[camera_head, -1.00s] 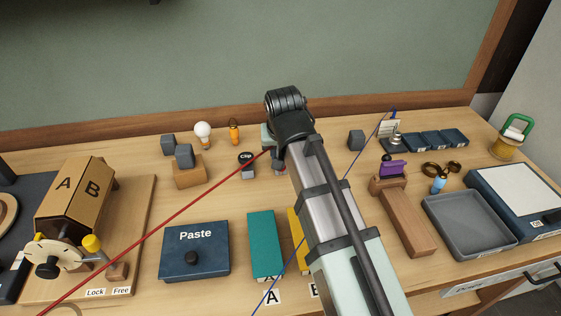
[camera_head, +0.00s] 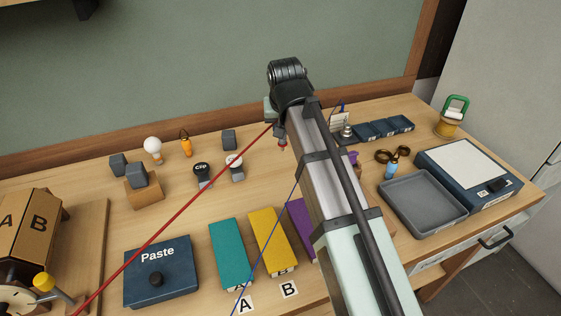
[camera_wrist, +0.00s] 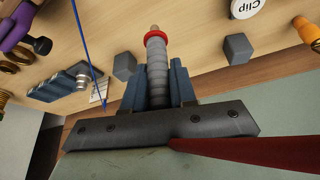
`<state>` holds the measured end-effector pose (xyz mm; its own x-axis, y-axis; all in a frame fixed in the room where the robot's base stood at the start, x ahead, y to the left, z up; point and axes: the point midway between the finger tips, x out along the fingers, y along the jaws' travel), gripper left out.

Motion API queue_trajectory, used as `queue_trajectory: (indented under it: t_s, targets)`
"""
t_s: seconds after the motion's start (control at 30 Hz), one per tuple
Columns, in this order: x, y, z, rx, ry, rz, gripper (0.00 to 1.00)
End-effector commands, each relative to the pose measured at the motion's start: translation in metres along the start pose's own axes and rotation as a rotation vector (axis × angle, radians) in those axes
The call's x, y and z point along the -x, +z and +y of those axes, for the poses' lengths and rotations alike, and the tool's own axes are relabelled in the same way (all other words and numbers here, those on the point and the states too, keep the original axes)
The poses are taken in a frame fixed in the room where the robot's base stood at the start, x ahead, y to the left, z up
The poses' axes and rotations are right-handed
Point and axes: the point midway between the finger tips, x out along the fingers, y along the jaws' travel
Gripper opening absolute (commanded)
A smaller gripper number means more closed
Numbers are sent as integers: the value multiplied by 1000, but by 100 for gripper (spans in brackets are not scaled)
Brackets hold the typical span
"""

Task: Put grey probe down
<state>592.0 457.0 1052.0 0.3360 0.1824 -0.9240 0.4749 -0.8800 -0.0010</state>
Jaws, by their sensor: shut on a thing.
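My gripper (camera_head: 281,128) is shut on the grey probe (camera_wrist: 156,68), which shows ribbed between the fingers in the wrist view. The probe has a red collar and a small tan tip beyond the fingertips. In the head view only its red end (camera_head: 283,143) shows below the gripper, over the back part of the bench. I cannot tell whether the tip touches the bench. A red cable (camera_head: 190,207) runs from the gripper down to the lower left.
A white-topped clip (camera_head: 236,165) and a black-topped Clip (camera_head: 203,173) stand left of the gripper. A grey block (camera_head: 229,140) is behind them. A blue wire (camera_head: 268,240) crosses the bench. A grey tray (camera_head: 422,204) lies at right. My arm hides part of the bench.

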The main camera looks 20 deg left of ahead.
Motion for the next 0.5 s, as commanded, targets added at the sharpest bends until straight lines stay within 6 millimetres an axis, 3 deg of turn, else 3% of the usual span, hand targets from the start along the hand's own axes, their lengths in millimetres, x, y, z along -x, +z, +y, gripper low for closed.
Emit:
queue_trajectory:
  t_s: [0.17,0.33,0.5]
  targets:
    - [-11,-35,22,14,-7,1,0]
    - [-14,-52,8,142,-61,1,0]
    - [-12,-56,0,270,-114,2,0]
